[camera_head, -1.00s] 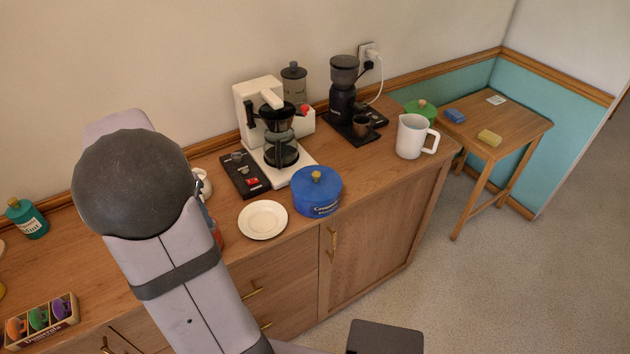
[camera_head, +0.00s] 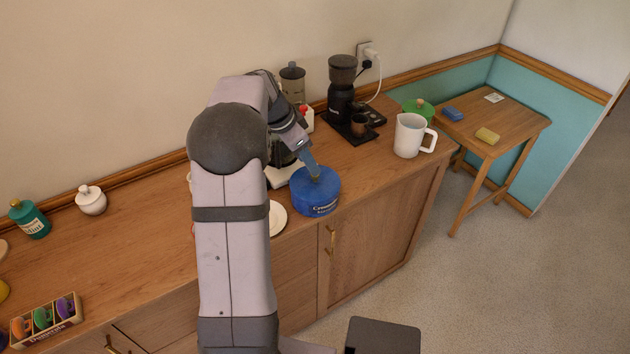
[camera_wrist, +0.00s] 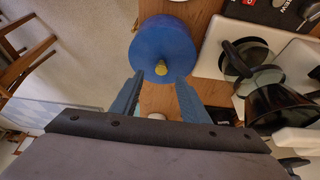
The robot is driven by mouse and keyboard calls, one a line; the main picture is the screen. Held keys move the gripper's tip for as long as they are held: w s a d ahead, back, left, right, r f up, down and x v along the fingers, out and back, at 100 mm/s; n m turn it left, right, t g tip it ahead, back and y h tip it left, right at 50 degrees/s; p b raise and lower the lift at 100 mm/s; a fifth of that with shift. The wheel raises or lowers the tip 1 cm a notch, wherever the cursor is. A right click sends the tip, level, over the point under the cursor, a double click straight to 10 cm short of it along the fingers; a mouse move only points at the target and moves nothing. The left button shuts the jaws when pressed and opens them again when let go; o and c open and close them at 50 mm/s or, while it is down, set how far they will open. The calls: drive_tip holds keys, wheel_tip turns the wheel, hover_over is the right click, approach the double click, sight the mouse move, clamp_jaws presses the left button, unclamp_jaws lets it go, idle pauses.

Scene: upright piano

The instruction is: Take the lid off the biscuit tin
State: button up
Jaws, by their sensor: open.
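The biscuit tin (camera_head: 316,200) is round and blue with pale lettering and stands on the wooden sideboard. Its blue lid (camera_wrist: 162,42) is on, with a small gold knob (camera_wrist: 161,68) in the middle. My gripper (camera_head: 312,172) is over the tin, pointing down at the lid, and partly hides the knob in the head view. In the wrist view its two blue fingers (camera_wrist: 159,79) are spread apart, with the knob showing between and just past their tips. Nothing is held. I cannot tell how far the tips are above the lid.
A coffee maker (camera_wrist: 268,85) stands close by, partly behind my arm in the head view. A white plate (camera_head: 277,217) lies left of the tin. A grinder (camera_head: 341,95) and white jug (camera_head: 410,135) stand to the right. Sideboard between tin and jug is clear.

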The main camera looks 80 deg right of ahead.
sight(315, 179)
drive_tip(key=shift+p+x, duration=1.45)
drive_tip(key=shift+x, duration=1.4)
drive_tip(key=shift+w+d, duration=0.1)
drive_tip(key=shift+c, duration=0.6)
clamp_jaws()
